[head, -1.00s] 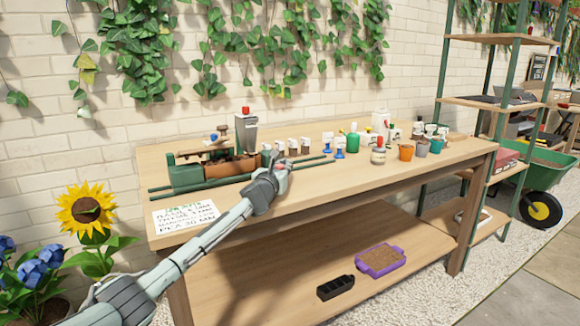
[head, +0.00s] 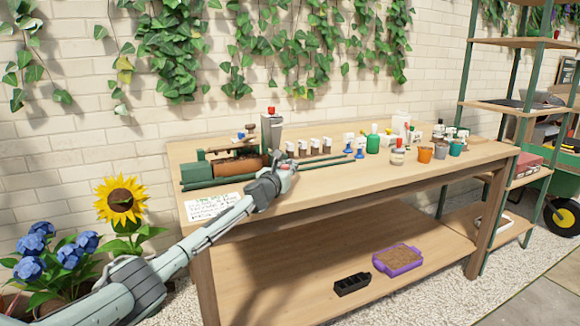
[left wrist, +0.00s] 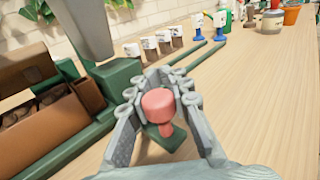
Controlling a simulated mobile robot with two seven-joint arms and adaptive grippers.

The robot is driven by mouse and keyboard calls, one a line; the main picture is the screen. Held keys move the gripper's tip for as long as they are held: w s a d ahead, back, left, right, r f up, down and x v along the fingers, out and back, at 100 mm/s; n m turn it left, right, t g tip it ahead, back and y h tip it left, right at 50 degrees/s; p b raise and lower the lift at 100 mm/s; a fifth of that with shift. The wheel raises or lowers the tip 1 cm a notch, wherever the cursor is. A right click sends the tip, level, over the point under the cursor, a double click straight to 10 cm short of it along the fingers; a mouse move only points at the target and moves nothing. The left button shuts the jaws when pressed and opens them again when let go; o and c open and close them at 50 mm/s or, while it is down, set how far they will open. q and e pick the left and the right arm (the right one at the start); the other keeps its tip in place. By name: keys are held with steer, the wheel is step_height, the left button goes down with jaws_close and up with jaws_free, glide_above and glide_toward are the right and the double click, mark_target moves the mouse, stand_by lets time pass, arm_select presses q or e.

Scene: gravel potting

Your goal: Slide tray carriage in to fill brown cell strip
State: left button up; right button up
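A green tray carriage (head: 196,171) sits on rails (head: 325,163) at the bench's left. The brown cell strip (left wrist: 38,126) lies on it, with dark cells showing in the left wrist view; a brown cover hides part of them. A grey hopper (head: 271,132) with a red top stands behind the carriage. My left gripper (head: 286,168) is at the carriage's right end. In the left wrist view its fingers (left wrist: 165,95) close in on both sides of a red knob (left wrist: 158,103), with little or no gap. My right gripper is not in view.
A written card (head: 212,206) lies in front of the carriage. Small labelled brown pots (head: 302,150) stand behind the rails. Bottles and cups, including an orange cup (head: 425,154), stand to the right. The lower shelf holds a black strip (head: 352,284) and a purple tray (head: 397,262).

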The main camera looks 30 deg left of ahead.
arm_select(q)
steer(key=o, duration=0.4)
steer(key=shift+s, duration=0.1)
steer(key=s, duration=0.4)
steer(key=s+d, duration=0.1)
steer(key=s, duration=0.6)
steer(key=shift+s+d, duration=0.25)
steer(key=shift+s, duration=0.1)
